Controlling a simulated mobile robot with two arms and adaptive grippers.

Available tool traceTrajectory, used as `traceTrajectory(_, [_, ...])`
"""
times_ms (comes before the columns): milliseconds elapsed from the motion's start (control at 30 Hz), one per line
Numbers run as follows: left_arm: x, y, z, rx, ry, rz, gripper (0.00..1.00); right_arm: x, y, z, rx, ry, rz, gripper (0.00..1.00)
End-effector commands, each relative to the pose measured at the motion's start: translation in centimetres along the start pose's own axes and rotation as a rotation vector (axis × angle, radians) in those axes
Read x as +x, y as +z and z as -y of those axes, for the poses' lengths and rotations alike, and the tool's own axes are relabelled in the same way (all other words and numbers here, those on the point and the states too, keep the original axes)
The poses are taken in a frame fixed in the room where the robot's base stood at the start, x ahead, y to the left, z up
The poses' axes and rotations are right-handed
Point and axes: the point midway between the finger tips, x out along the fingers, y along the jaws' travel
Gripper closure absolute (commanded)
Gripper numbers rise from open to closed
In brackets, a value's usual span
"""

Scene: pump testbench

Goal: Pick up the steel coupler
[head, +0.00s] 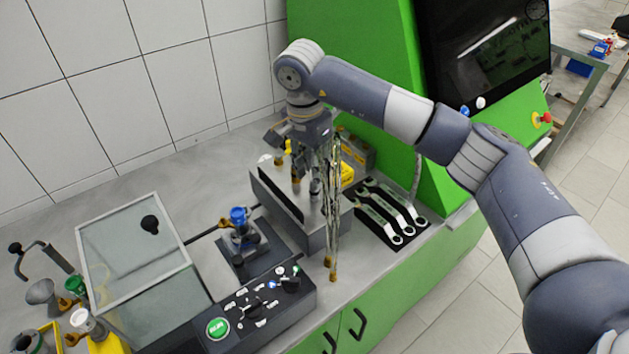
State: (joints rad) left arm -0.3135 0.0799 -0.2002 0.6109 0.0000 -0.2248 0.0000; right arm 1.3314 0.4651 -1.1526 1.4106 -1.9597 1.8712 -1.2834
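My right gripper (303,160) points down over the grey metal box-like holder (323,231) on the bench. Its fingers overlap several small upright metal and brass parts there, so I cannot tell whether they are open or shut. A small grey metal piece (315,188) shows just below the gripper. It may be the steel coupler, but it is too small and too covered to be sure. Shiny braided hoses (332,215) with brass ends hang in front of the holder, beside the gripper. My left gripper is not in view.
Several wrenches (392,212) lie on a black mat at right. A blue-topped valve (239,217), a control panel with a green button (217,327) and a glass-lidded box (135,255) stand at left. A green cabinet with a screen (480,50) rises behind.

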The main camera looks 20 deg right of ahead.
Motion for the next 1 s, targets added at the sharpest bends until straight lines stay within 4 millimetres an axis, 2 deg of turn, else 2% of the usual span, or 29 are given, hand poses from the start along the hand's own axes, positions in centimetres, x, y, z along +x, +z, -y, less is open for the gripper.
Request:
traceTrajectory(67, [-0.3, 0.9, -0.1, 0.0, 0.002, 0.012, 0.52, 0.4, 0.0, 0.0, 0.0, 0.001, 0.0, 0.7])
traceTrajectory(167, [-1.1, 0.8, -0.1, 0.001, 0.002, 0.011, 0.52, 1.1, -0.1, 0.0, -0.001, 0.002, 0.002, 0.7])
traceTrajectory(333, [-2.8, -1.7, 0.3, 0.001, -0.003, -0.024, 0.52, 3.3, -0.2, 0.0, 0.001, 0.003, 0.002, 0.7])
traceTrajectory(400, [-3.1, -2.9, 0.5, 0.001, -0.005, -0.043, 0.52, 4.4, -0.2, 0.0, -0.001, 0.002, 0.002, 0.7])
traceTrajectory(500, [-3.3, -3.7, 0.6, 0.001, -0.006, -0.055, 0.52, 5.3, -0.2, 0.1, -0.001, 0.0, 0.001, 0.7])
traceTrajectory(733, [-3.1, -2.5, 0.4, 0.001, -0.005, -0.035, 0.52, 5.6, -0.2, 0.1, -0.001, -0.002, 0.0, 0.7])
traceTrajectory(767, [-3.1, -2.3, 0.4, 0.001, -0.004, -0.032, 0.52, 5.6, -0.2, 0.1, -0.001, -0.002, 0.0, 0.73])
traceTrajectory(800, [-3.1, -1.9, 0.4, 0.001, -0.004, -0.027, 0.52, 5.6, -0.2, 0.1, -0.001, -0.002, 0.0, 0.82])
traceTrajectory(900, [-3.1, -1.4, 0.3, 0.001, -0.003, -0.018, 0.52, 5.6, -0.2, 0.1, -0.001, -0.002, 0.0, 1.0])
traceTrajectory(1000, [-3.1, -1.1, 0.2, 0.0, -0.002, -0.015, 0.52, 5.5, -0.2, 0.1, -0.001, -0.002, 0.0, 1.0])
